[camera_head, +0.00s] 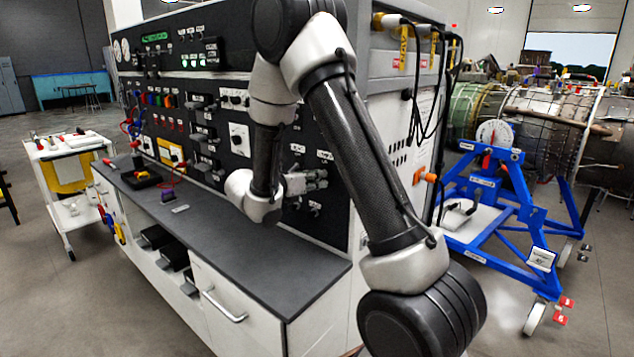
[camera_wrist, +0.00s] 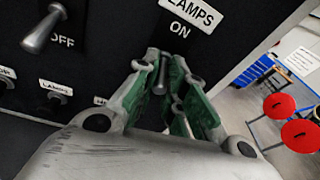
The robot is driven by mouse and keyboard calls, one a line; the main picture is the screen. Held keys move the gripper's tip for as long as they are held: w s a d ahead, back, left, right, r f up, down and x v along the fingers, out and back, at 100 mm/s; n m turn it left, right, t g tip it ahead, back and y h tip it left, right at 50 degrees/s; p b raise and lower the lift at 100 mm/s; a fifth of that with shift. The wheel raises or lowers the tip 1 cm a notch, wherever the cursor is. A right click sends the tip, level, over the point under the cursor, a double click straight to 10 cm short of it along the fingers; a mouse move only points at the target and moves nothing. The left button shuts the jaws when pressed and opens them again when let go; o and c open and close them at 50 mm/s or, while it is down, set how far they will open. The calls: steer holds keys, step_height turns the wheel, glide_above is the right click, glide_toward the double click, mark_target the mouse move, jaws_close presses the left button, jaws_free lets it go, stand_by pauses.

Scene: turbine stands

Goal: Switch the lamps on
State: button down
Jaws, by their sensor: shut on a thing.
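In the wrist view, a white LAMPS label (camera_wrist: 199,14) sits on the black panel, with ON printed below it. A small metal toggle lever (camera_wrist: 160,77) is under this label, between the green-padded fingers of my gripper (camera_wrist: 168,88). The fingers are shut on the lever, and its base is partly hidden. In the head view, my gripper (camera_head: 316,181) is against the lower right part of the console's black panel (camera_head: 240,177). The lever cannot be made out there.
Another metal toggle lever (camera_wrist: 44,29) with OFF beside it is at the wrist view's upper left. A dark worktop (camera_head: 250,245) runs below the panel. A blue wheeled stand (camera_head: 500,215) is to the right, and a white cart (camera_head: 70,160) is at the left.

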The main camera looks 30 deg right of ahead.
steer(key=r+y, duration=0.1)
steer(key=y, duration=0.1)
steer(key=g+y, duration=0.1)
steer(key=y, duration=0.1)
steer(key=shift+r, duration=0.35)
steer(key=shift+d+r+g+y, duration=0.1)
steer(key=shift+r+g+y, duration=0.2)
steer(key=shift+y, duration=0.45)
steer(key=shift+r+g+y, duration=0.15)
steer(key=shift+g+y, duration=0.15)
steer(key=shift+y, duration=0.45)
steer(key=shift+n, duration=0.3)
steer(key=c, duration=1.5)
jaws_free()
steer(key=v, duration=1.2)
steer(key=shift+w+d+r, duration=0.1)
steer(key=shift+d+r, duration=0.05)
